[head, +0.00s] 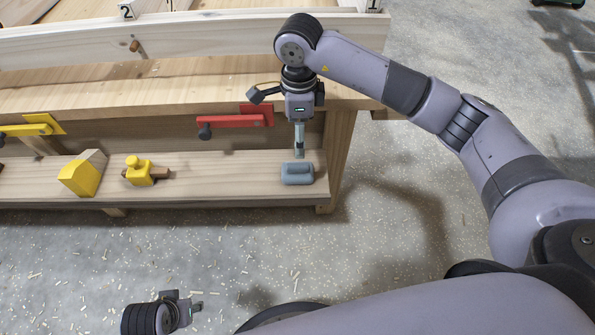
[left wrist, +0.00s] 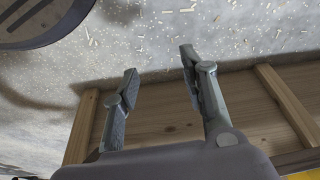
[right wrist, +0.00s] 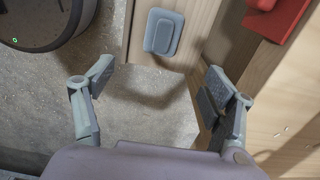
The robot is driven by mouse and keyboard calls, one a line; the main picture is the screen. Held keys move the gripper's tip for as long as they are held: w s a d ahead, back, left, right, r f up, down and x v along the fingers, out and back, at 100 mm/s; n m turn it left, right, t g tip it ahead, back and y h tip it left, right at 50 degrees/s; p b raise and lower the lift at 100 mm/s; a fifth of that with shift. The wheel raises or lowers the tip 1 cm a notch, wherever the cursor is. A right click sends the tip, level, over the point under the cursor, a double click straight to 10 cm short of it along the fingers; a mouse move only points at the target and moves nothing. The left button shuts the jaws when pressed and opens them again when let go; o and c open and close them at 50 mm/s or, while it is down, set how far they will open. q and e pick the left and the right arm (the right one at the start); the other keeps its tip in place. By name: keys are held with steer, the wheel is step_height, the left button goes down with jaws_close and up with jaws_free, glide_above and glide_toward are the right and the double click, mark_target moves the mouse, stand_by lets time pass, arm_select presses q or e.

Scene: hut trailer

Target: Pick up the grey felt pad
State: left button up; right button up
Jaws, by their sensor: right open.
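The grey felt pad (head: 297,174) is a rounded blue-grey block with a raised grip on top. It lies on the right end of the low wooden shelf (head: 232,181). The right wrist view shows the pad (right wrist: 163,32) whole, beyond my fingertips. My right gripper (head: 299,153) points down just above and behind the pad in the head view. In its wrist view my right gripper (right wrist: 160,78) is open, with nothing between the fingers. My left gripper (head: 197,306) is low at the bottom left of the head view, away from the shelf. Its wrist view shows the left gripper (left wrist: 160,65) open and empty.
A red clamp-like tool (head: 232,120) sits left of my right gripper under the bench top (head: 180,92). A yellow block (head: 83,174) and a yellow-and-brown tool (head: 140,171) lie farther left on the shelf. A wooden leg (head: 337,155) stands right of the pad. Shavings litter the floor.

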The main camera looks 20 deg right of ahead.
steer(key=b, duration=0.1)
glide_toward(297, 165)
steer(key=f, duration=0.5)
steer(key=shift+s+d+f, duration=0.1)
steer(key=shift+s, duration=0.25)
steer(key=f, duration=0.3)
steer(key=f+b, duration=0.1)
steer(key=f, duration=0.1)
steer(key=shift+w+f, duration=0.25)
steer(key=shift+w, duration=0.05)
steer(key=shift+f, duration=0.3)
arm_select(q)
steer(key=v, duration=0.9)
steer(key=shift+w+t, duration=0.3)
steer(key=shift+w, duration=0.05)
steer(key=shift+a, duration=0.1)
arm_select(e)
steer(key=c, duration=1.3)
